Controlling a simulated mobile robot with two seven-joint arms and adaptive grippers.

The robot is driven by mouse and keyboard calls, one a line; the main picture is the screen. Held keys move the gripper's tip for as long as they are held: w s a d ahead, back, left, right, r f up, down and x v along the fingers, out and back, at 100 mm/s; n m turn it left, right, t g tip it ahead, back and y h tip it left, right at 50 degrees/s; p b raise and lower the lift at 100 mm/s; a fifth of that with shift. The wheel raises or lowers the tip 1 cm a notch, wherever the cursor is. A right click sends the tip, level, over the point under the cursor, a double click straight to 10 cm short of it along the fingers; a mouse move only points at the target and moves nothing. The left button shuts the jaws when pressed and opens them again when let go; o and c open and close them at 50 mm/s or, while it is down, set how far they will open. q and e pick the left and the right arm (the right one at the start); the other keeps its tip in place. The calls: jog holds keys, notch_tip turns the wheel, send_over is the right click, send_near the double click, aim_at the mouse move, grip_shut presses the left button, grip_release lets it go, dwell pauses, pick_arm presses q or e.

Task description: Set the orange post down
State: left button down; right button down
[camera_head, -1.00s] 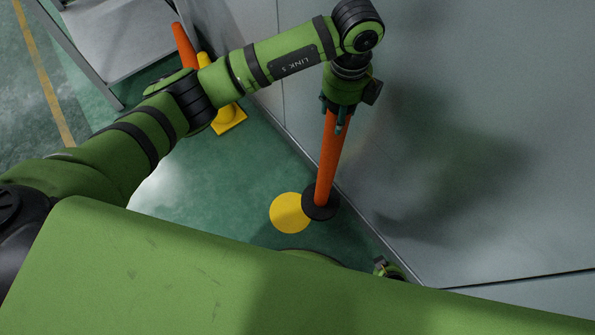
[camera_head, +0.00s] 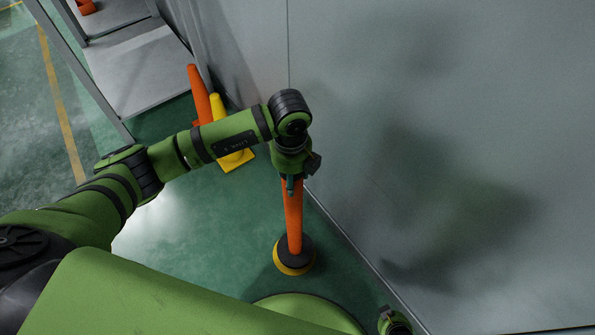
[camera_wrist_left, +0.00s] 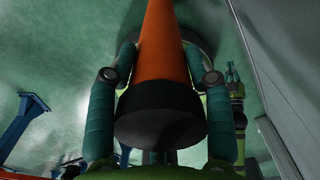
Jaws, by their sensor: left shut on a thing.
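The orange post (camera_head: 293,218) stands roughly upright by the grey wall, with a round black base (camera_head: 297,248). My left gripper (camera_head: 290,187) is shut on the post near its top. In the left wrist view the orange shaft (camera_wrist_left: 162,45) and its black cap (camera_wrist_left: 160,122) sit between the two fingers. The base covers most of a yellow disc (camera_head: 293,270) on the floor; only its near rim shows. I cannot tell whether the base touches the floor. What seems to be my right gripper (camera_head: 393,322) is partly in view at the bottom; its jaws are unclear.
A metal bench (camera_head: 140,70) is at the upper left. The grey wall (camera_head: 430,130) is close on the right. Green floor (camera_head: 200,230) is clear left of the post.

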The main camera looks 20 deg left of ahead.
pick_arm(q)
jog(key=shift+w+f, duration=0.1)
jog(key=shift+f, duration=1.6)
jog(key=shift+c, duration=2.4)
grip_release()
jog(key=shift+s+f, duration=0.15)
jog(key=shift+s, duration=0.05)
notch_tip(320, 180, up, 12)
jog(key=shift+r+p, duration=0.1)
jog(key=shift+p, duration=0.3)
